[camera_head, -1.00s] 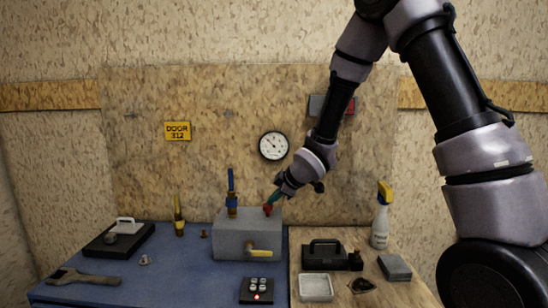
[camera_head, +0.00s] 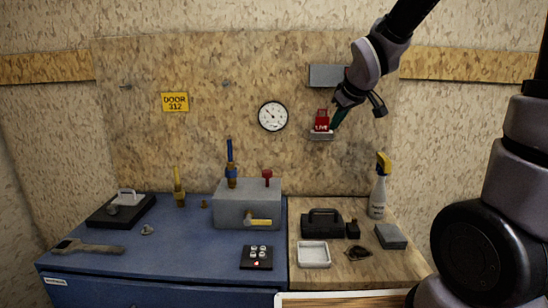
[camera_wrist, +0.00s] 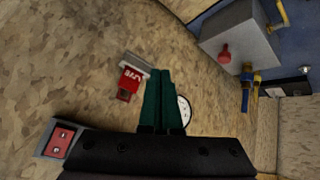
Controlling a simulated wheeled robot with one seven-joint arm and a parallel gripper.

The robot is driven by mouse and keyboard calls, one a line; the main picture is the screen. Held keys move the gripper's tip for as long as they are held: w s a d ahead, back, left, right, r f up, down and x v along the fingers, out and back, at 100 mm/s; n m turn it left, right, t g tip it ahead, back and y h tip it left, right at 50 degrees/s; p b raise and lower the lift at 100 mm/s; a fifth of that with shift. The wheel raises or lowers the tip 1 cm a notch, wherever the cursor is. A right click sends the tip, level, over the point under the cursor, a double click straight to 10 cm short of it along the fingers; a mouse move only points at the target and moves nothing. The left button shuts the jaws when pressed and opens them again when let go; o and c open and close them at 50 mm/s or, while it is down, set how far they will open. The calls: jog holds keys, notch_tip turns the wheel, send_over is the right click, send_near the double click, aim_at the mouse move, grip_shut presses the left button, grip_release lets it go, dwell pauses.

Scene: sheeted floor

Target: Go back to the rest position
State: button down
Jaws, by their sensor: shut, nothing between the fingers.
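My gripper (camera_head: 337,119) is raised in front of the wooden back board, to the right of the round gauge. In the camera_head view it overlaps the right edge of a red tag or padlock (camera_head: 321,122) on a small pale wall ledge (camera_head: 321,136). In the wrist view the two dark green fingers (camera_wrist: 162,98) lie side by side, shut and empty. The red item (camera_wrist: 131,80) shows just left of the fingers there. I cannot tell how far apart they are in depth.
A grey box (camera_head: 247,207) with a red knob (camera_head: 267,175) and yellow lever stands on the blue bench (camera_head: 190,252). A spray bottle (camera_head: 378,192), black case (camera_head: 321,225) and white tray (camera_head: 314,255) stand on the wooden part. A grey wall box (camera_head: 328,75) is above the ledge.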

jog(key=s+d+r+m, duration=0.2)
jog(key=s+m, duration=0.1)
jog(key=s, duration=0.3)
jog(key=s+d+r+m, duration=0.3)
jog(key=s+m, duration=0.1)
jog(key=s, duration=0.3)
jog(key=s+d+r+m, duration=0.2)
jog(key=s+r+m, duration=0.1)
jog(key=s, duration=0.4)
jog(key=shift+s+d+r+m+g, duration=0.15)
jog(key=shift+s+d+m+g, duration=0.1)
jog(key=shift+m+g, duration=0.15)
